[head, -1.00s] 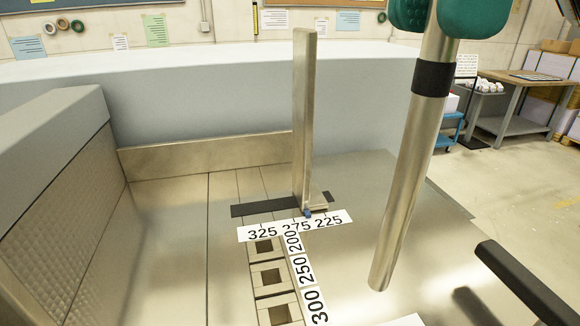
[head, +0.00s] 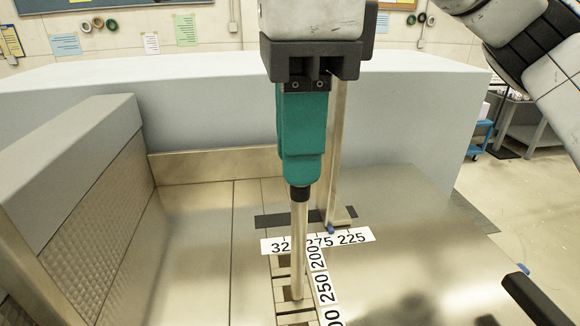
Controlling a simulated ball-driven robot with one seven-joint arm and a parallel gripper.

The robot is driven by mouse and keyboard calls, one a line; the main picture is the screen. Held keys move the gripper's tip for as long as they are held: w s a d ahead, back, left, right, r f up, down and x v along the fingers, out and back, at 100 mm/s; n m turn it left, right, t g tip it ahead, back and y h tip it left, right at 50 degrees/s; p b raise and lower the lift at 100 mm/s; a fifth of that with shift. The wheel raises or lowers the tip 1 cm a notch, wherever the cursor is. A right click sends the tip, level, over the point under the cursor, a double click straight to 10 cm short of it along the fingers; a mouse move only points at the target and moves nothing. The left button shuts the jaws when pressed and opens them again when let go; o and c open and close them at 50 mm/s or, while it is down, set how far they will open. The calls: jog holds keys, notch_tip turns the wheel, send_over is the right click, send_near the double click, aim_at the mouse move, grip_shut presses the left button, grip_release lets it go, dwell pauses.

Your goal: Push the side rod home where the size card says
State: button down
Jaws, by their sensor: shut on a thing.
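My gripper (head: 302,168) has teal fingers, shut on the upper part of the side rod (head: 299,245). The rod is a silver metal bar with a black band, held nearly upright. Its lower end shows over the row of square holes beside the upright number scale (head: 324,288), near the 250 mark. I cannot tell whether the tip is in a hole or above it. The rod covers part of the crosswise number scale (head: 350,238), between 325 and 275. I cannot make out a size card with readable text.
A tall metal upright (head: 335,150) stands on a foot behind the crosswise scale, partly hidden by my gripper. A grey side wall (head: 85,190) bounds the left and a pale guard (head: 420,110) the back. A black bar (head: 538,300) juts in at front right. The metal table is mostly clear.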

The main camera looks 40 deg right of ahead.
jog(key=shift+w+f, duration=0.25)
jog(key=shift+f, duration=0.8)
jog(key=shift+w+f, duration=0.2)
jog(key=shift+f, duration=0.85)
jog(key=shift+f, duration=0.15)
jog(key=c, duration=1)
grip_release()
jog(key=shift+o, duration=0.2)
notch_tip(320, 180, up, 12)
jog(key=shift+r, duration=0.2)
